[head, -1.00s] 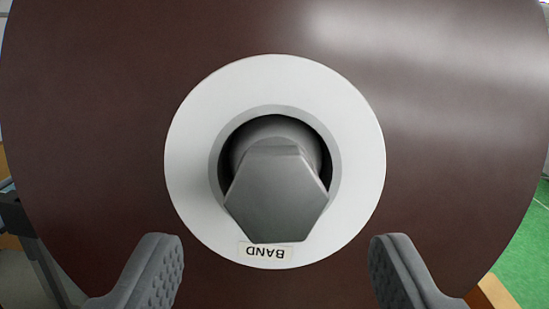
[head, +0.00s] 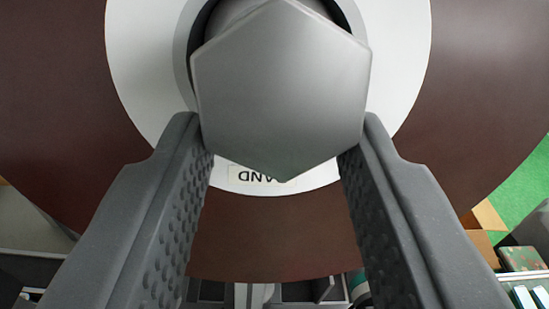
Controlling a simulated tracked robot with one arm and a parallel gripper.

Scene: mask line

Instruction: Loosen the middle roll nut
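The hexagonal grey nut (head: 282,90) fills the upper middle of the view, one corner pointing down. It stands out from the dark opening of a white ring (head: 140,60) on a big brown roll (head: 60,130). A label at the ring's bottom reads BAND upside down; the nut hides part of it. My gripper (head: 283,125) is spread, one fingertip at each lower side of the nut. The nut partly covers the fingertips. Whether they touch its sides is not clear.
Grey machine parts (head: 245,293) show below the roll. An orange-brown block (head: 487,217) and a green floor (head: 528,178) are at the right. A patterned box (head: 523,258) lies at the lower right.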

